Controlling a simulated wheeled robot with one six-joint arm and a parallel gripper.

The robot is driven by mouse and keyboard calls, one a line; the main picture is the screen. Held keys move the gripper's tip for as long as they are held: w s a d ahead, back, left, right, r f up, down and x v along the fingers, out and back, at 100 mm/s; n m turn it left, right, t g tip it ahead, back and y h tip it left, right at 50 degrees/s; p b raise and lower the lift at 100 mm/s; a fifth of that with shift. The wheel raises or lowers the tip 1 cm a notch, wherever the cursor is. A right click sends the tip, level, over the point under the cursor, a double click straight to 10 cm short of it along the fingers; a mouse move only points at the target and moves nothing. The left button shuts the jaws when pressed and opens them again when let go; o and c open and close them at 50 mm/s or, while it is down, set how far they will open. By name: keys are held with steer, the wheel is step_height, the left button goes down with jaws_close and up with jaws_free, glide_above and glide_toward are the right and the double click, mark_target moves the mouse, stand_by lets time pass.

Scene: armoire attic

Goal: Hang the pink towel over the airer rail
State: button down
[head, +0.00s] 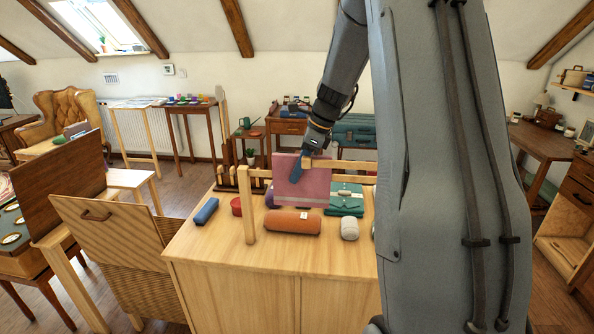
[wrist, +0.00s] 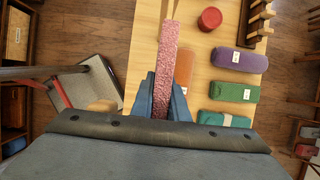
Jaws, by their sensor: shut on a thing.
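The pink towel (head: 305,190) hangs as a flat upright sheet above the wooden cabinet top in the head view. My gripper (head: 297,172) is shut on its upper part. In the wrist view the blue fingers of my gripper (wrist: 165,100) pinch the towel (wrist: 166,60), seen edge-on. The airer's wooden rail (head: 350,177) shows on both sides of the towel, and its front post (head: 248,215) stands to the left. The towel hides the rail's middle. I cannot tell whether the towel touches the rail or lies over it.
On the cabinet top (head: 225,245) lie an orange roll (head: 293,221), a blue roll (head: 206,211), a red round container (head: 236,206), a white roll (head: 349,228) and a green folded bundle (head: 345,199). A purple roll (wrist: 240,60) shows in the wrist view. My arm covers the right side.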

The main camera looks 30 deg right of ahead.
steer(key=shift+f, duration=0.65)
